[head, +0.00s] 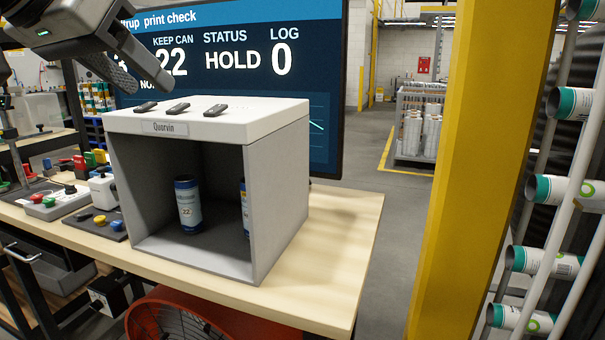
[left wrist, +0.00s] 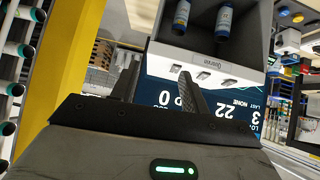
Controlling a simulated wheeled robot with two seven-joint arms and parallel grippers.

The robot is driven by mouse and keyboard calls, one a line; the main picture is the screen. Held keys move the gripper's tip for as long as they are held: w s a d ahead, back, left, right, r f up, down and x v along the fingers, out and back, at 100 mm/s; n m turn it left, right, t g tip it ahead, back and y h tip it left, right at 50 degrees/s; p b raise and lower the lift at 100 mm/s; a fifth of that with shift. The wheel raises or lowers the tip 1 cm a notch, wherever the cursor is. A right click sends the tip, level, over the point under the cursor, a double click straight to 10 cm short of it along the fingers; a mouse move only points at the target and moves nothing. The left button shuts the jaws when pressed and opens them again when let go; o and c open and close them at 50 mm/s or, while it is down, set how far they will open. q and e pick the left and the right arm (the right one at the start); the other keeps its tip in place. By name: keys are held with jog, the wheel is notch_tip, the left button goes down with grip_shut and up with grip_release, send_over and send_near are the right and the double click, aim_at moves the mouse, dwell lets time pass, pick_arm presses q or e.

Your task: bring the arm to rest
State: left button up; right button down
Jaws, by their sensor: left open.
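My left gripper (head: 128,76) hangs open and empty at the upper left of the head view, above the back left of the grey box (head: 284,190). Its two fingers also show apart in the left wrist view (left wrist: 157,76), with nothing between them. The box has a white top and a label reading "Quorvin". Inside stands a dark blue can marked 22 (head: 189,207). A second blue can (head: 245,210) is partly hidden by the box's right wall. Both cans appear upside down in the left wrist view. My right gripper is not in view.
Several dark small items (head: 179,108) lie on the box top. A screen (head: 240,70) behind it reads keep can 22, status HOLD, log 0. A yellow post (head: 480,130) and a can rack stand at right. The wooden table (head: 335,250) is clear right of the box.

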pick_arm(q)
jog(key=w+d+f+h, duration=0.1)
jog(key=w+d+f, duration=0.25)
jog(key=f, duration=0.65)
jog(key=w+d+f+h, duration=0.1)
jog(key=w+d+f, duration=0.3)
jog(key=f, duration=0.6)
notch_tip(320, 180, down, 15)
jog(key=s+f+n+t, duration=0.1)
jog(key=s+f, duration=0.3)
jog(key=f, duration=0.3)
jog(key=s+f+n, duration=0.1)
jog(key=s+f, duration=0.3)
jog(key=f, duration=0.2)
jog(key=s+a+f+y, duration=0.1)
jog(key=s+f, duration=0.4)
jog(key=s, duration=0.3)
jog(key=s+a+f+y, duration=0.2)
jog(key=s+f, duration=0.3)
jog(key=s, duration=0.3)
jog(key=shift+a+t, duration=0.3)
